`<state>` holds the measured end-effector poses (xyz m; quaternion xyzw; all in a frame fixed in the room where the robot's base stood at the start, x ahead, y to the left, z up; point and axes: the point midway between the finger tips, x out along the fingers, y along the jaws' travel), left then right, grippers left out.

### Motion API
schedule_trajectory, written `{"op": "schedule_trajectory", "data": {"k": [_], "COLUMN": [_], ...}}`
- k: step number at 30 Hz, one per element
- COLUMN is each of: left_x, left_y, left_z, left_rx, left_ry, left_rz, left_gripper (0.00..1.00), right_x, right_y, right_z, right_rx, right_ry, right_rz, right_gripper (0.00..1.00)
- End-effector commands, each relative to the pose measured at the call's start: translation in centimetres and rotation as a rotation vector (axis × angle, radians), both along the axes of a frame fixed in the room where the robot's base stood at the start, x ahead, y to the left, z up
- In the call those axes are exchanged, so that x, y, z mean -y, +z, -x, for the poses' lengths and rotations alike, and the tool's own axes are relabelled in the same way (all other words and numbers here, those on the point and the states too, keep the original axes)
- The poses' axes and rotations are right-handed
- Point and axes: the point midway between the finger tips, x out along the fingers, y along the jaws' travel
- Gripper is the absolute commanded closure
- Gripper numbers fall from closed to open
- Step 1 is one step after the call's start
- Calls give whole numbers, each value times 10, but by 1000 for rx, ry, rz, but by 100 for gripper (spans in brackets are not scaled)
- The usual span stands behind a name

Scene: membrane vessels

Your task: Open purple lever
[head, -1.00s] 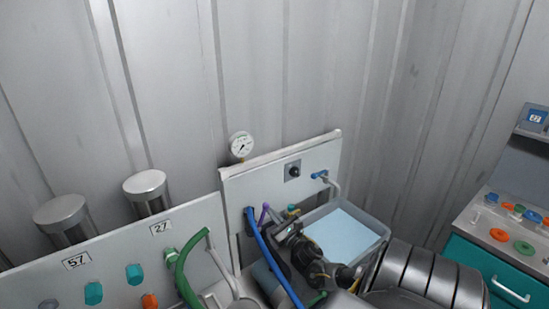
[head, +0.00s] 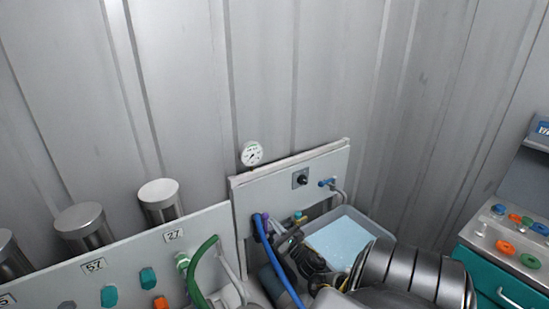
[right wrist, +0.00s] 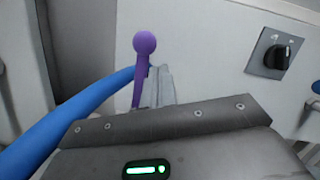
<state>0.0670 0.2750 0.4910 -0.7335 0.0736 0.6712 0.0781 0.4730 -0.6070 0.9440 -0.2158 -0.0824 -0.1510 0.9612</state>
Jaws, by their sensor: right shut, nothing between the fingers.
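The purple lever (head: 265,217) stands beside the blue hose at the left end of the rear panel. In the right wrist view its round knob and thin stem (right wrist: 143,47) point up, the stem leaning slightly. My right gripper (right wrist: 160,86) is shut and empty, its grey fingertips directly beside the stem on its right. They look to be against the stem, but contact is not certain. In the head view my right gripper (head: 280,236) is small and partly lost among the hoses. The lever's base is hidden. My left gripper is not in view.
A thick blue hose (head: 274,258) curves close by the lever, also in the right wrist view (right wrist: 72,122). A black knob (head: 301,179) sits on the panel. A grey tray (head: 383,232) lies to the right, and a green hose (head: 193,275) to the left.

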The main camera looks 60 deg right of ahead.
Motion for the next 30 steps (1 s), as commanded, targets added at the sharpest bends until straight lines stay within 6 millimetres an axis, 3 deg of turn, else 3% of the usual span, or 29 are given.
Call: {"op": "schedule_trajectory", "data": {"k": [10, 16, 24, 30], "left_x": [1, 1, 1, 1], "left_y": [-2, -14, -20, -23], "left_z": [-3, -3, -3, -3], "left_rx": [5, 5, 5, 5], "left_ry": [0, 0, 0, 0], "left_rz": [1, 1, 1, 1], "left_gripper": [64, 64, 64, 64], "right_x": [5, 35, 27, 23], "right_y": [-1, -4, -3, -2], "right_z": [1, 6, 65, 93], "right_rx": [-1, -2, -5, -2], "right_ry": [0, 3, 11, 11], "right_rz": [2, 4, -1, -1], "right_gripper": [100, 100, 100, 100]}}
